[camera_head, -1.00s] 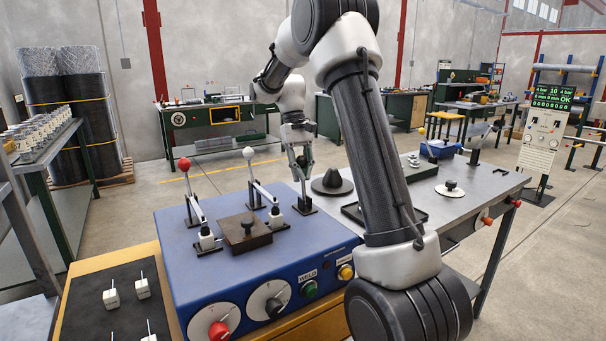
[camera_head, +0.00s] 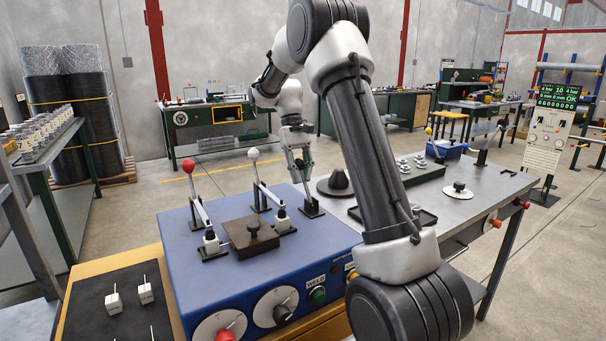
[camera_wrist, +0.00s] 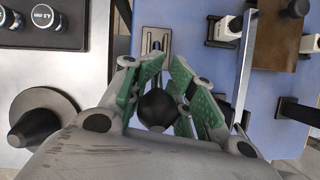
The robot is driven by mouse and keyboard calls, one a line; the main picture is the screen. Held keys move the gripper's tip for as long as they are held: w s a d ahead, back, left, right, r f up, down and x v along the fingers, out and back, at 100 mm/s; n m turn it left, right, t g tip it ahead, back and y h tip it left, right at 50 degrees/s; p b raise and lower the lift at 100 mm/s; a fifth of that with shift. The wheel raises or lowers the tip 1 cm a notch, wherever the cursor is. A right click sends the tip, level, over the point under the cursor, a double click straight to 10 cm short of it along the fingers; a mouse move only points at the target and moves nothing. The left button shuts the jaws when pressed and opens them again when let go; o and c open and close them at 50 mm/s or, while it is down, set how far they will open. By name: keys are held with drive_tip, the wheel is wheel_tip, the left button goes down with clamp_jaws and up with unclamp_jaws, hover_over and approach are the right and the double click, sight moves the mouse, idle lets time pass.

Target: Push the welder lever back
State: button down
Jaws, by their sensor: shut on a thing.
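The blue welder box (camera_head: 262,258) stands on the bench at the lower middle. My gripper (camera_head: 300,163) is around that knob from above; in the wrist view the green-padded fingers (camera_wrist: 155,95) close on both sides of the knob. The finger contact hides part of the lever. Two other levers stand to the left, one with a red knob (camera_head: 189,164) and one with a white knob (camera_head: 253,154).
To the right, a grey bench holds a black cone (camera_head: 338,182), trays and a round-knobbed plate (camera_head: 457,189). My arm crosses the middle of the view.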

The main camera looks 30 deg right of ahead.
drive_tip(key=shift+w+d+r, duration=0.1)
drive_tip(key=shift+w+d, duration=0.05)
drive_tip(key=shift+w, duration=0.2)
drive_tip(key=c, duration=1.4)
unclamp_jaws()
drive_tip(key=shift+c, duration=0.2)
drive_tip(key=shift+w+d, duration=0.1)
drive_tip(key=v, duration=1.1)
drive_tip(key=shift+r, duration=0.4)
